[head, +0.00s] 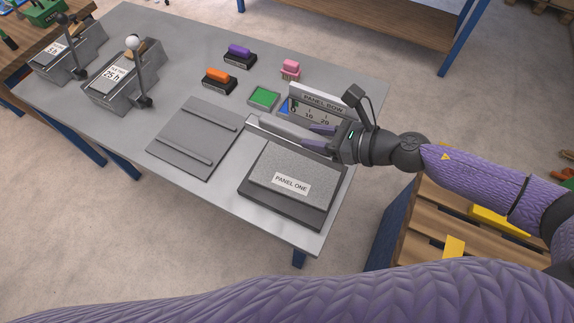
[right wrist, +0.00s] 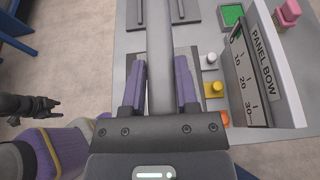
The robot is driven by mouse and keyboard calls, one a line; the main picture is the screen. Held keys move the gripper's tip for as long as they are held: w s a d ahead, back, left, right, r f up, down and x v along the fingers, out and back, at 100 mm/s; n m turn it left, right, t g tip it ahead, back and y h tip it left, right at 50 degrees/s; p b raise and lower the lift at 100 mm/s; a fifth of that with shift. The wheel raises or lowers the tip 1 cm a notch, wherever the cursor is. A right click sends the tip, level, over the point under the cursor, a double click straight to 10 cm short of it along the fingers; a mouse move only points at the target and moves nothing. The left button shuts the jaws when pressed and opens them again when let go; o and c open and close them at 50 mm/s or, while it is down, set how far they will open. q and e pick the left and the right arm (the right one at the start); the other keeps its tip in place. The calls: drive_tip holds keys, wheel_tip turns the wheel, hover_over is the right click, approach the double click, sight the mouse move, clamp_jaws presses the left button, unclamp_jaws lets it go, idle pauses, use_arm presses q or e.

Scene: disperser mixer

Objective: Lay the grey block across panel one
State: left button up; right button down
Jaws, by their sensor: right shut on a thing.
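The grey block (head: 278,131), a long bar, is between the fingers of my right gripper (head: 318,138). In the right wrist view the block (right wrist: 160,55) runs lengthwise between both purple fingers of that gripper (right wrist: 160,85). In the head view it extends left from the fingers, by the far edge of panel one (head: 268,185). Panel one is a dark slab with a speckled top and a white label. I cannot tell whether the block touches it. My left gripper (right wrist: 48,106) shows small in the right wrist view, its fingers apart and empty.
A grey plate with two ridges (head: 192,150) lies left of panel one. The PANEL BOW gauge (head: 322,98) stands behind the right gripper. A green pad (head: 263,97), orange (head: 219,76), purple (head: 239,52) and pink items (head: 290,69) lie farther back. Two lever devices (head: 120,78) stand left.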

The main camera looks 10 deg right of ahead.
drive_tip(key=f+b, duration=0.2)
drive_tip(key=d+f+b, duration=0.1)
drive_tip(key=b, duration=0.1)
drive_tip(key=shift+s+f, duration=0.2)
drive_tip(key=shift+s, duration=0.2)
drive_tip(key=f+b, duration=0.2)
drive_tip(key=f, duration=0.1)
drive_tip(key=f+b, duration=0.2)
drive_tip(key=f, duration=0.2)
drive_tip(key=shift+w+a+f, duration=0.1)
drive_tip(key=shift+a+f, duration=0.1)
drive_tip(key=shift+r, duration=0.15)
drive_tip(key=shift+f, duration=0.2)
drive_tip(key=shift+c, duration=1.8)
unclamp_jaws()
